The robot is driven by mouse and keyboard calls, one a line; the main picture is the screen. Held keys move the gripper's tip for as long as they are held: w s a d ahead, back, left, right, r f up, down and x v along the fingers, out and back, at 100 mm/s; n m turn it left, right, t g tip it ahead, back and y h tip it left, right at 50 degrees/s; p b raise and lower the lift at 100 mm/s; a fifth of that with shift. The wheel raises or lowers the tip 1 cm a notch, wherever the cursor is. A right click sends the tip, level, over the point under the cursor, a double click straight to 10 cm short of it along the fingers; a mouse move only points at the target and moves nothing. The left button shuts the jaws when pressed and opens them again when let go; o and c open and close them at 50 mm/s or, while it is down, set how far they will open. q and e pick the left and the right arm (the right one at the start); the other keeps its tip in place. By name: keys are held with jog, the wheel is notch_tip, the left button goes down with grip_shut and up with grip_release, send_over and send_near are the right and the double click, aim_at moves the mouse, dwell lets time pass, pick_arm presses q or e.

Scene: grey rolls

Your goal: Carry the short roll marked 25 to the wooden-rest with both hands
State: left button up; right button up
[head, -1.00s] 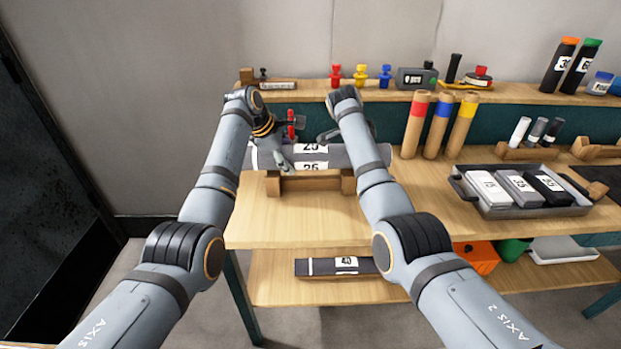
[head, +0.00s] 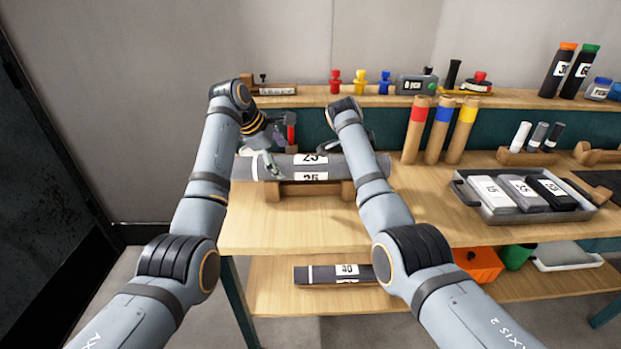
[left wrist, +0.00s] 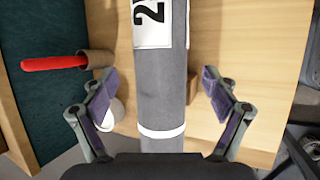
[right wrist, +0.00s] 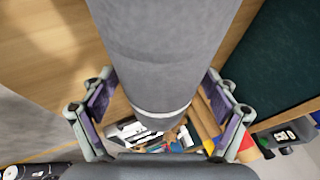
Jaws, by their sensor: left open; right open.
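The grey roll marked 25 (head: 335,168) lies level across the wooden rest (head: 310,190), over its two posts. My left gripper (head: 267,158) is at the roll's left part, with one finger showing in front of it. In the left wrist view the open jaws (left wrist: 158,88) stand either side of the roll (left wrist: 160,100), with gaps on both sides. My right gripper is mostly hidden behind my forearm in the head view. In the right wrist view its open jaws (right wrist: 160,92) stand either side of the roll (right wrist: 165,45), near a white band.
A red-handled tool (head: 291,128) stands behind the roll. Capped tubes (head: 440,130) stand to the right, beside a grey tray of rolls (head: 525,208). A roll marked 40 (head: 335,273) lies on the lower shelf. The tabletop front (head: 290,230) is clear.

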pick_arm(q)
jog(key=v, duration=0.7)
pick_arm(e)
jog(key=v, duration=1.2)
pick_arm(q)
jog(key=shift+s+r, duration=0.1)
pick_arm(e)
jog(key=shift+r, duration=0.1)
